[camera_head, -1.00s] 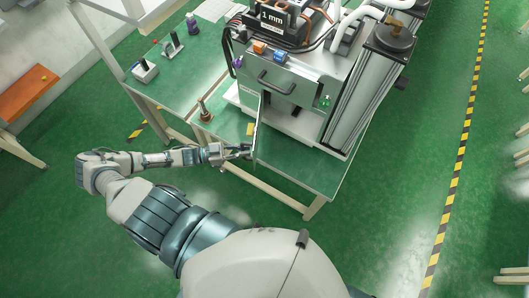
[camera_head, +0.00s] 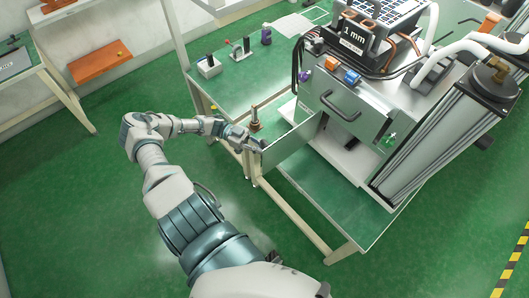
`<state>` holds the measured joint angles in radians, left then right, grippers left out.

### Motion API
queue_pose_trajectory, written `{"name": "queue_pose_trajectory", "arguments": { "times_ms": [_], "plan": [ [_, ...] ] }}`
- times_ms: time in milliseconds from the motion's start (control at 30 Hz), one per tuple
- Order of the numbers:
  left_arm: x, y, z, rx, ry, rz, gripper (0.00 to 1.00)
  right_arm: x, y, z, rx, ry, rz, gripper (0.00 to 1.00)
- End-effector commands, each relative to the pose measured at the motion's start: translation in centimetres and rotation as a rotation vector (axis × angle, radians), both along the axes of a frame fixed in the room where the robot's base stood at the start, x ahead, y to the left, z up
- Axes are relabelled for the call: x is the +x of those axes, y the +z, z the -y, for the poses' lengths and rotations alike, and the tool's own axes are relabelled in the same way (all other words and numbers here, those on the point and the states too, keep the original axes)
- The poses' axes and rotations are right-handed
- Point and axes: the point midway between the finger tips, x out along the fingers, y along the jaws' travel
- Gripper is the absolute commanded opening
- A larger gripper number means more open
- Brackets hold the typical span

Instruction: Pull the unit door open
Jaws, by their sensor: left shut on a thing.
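The unit (camera_head: 352,122) is a grey metal machine on a green-topped table. Its door (camera_head: 291,147) is a flat grey-green panel that stands out from the unit's lower front at an angle, showing its broad face. Behind it the lower opening is partly visible. My left gripper (camera_head: 256,142) is at the door's outer left edge, shut on it. The exact contact of the fingers is too small to make out. My right gripper is not in view.
A dark bar handle (camera_head: 340,108) sits on the unit's front above the door. A small brass-coloured post (camera_head: 255,119) stands on the table close behind my left gripper. A switch box (camera_head: 209,66) is farther back. The green floor at left is open.

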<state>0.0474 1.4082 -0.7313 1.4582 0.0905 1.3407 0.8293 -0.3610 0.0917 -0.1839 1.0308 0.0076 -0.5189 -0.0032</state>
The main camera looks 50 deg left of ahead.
Motion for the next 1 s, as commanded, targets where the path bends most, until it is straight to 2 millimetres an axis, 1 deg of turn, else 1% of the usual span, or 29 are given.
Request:
{"name": "queue_pose_trajectory", "arguments": {
  "times_ms": [33, 367, 400, 467, 500, 767, 833, 933, 1000],
  "plan": [
    [-0.1, -0.2, 0.1, 0.005, -0.001, -0.006, 0.0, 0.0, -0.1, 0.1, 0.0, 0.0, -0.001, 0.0],
    [-0.1, -0.3, 0.0, 0.004, 0.0, -0.006, 0.0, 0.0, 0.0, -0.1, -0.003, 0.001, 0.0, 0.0],
    [-0.1, -0.3, -0.1, 0.004, 0.001, -0.005, 0.23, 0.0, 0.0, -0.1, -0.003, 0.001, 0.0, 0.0],
    [-0.1, -0.3, -0.2, 0.003, 0.001, -0.005, 0.38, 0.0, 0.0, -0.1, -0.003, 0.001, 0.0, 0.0],
    [-0.1, -0.3, -0.2, 0.002, 0.001, -0.005, 0.39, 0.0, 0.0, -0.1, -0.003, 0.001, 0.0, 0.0],
    [-0.1, -0.3, -0.2, 0.002, 0.0, -0.005, 0.39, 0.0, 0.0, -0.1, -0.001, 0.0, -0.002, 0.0],
    [-0.2, -0.3, -0.4, 0.004, 0.0, -0.004, 0.39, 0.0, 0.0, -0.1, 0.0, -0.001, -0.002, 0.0],
    [-0.5, -0.3, -1.5, 0.007, 0.002, -0.005, 0.39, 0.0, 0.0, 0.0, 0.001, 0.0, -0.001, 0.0],
    [-0.9, -0.4, -2.8, 0.008, 0.003, -0.006, 0.39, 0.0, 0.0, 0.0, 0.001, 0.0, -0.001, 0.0]
  ]
}}
